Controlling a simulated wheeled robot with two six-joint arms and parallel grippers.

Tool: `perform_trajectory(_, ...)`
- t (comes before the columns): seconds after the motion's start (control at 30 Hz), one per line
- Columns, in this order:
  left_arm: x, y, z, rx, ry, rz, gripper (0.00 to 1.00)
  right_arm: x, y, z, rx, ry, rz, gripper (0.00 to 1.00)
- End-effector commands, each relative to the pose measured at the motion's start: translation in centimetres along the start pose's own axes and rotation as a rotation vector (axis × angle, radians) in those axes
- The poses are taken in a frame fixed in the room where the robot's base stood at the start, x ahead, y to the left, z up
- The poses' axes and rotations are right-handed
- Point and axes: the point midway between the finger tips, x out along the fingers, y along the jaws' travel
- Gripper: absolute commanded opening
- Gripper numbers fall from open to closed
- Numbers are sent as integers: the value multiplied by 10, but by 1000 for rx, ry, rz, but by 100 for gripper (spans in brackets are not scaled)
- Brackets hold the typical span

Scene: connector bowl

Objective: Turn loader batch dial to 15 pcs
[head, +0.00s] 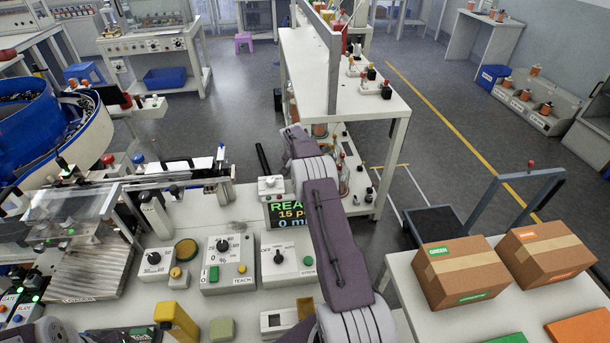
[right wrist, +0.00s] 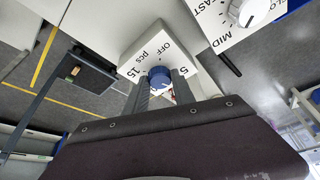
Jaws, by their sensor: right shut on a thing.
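The batch dial is a blue knob (right wrist: 159,77) on a white box (right wrist: 146,50) in the right wrist view. The box is marked OFF, pcs, 5 and 15. My right gripper (right wrist: 161,86) is shut on the blue knob, one finger on each side. The knob's pointer is too small to read. I cannot make out the batch dial there. Part of my left arm shows at the bottom left edge; its fingertips cannot be made out.
A second dial (right wrist: 244,12), marked MID and FAST, sits close by in the right wrist view. In the head view, several control boxes, one marked TEACH (head: 226,264), stand on the bench. A blue bowl feeder (head: 40,130) is at left, and cartons (head: 460,268) sit at right.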

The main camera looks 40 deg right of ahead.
Motion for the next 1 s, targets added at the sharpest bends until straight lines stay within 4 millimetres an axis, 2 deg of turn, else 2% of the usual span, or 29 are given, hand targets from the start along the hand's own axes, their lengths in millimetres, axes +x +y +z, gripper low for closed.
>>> perform_trajectory(0.37,2,0,0,0,0,0,36,0,-1,0,127,1,51,0)
perform_trajectory(0.87,2,0,0,0,0,0,36,0,-1,0,142,-1,59,0)
perform_trajectory(0.9,2,0,0,0,0,0,36,0,-1,0,142,-1,59,36)
perform_trajectory(0.97,2,0,0,0,0,0,36,0,-1,0,142,-1,58,52)
perform_trajectory(1.0,2,0,0,0,0,0,36,0,-1,0,142,-1,58,52)
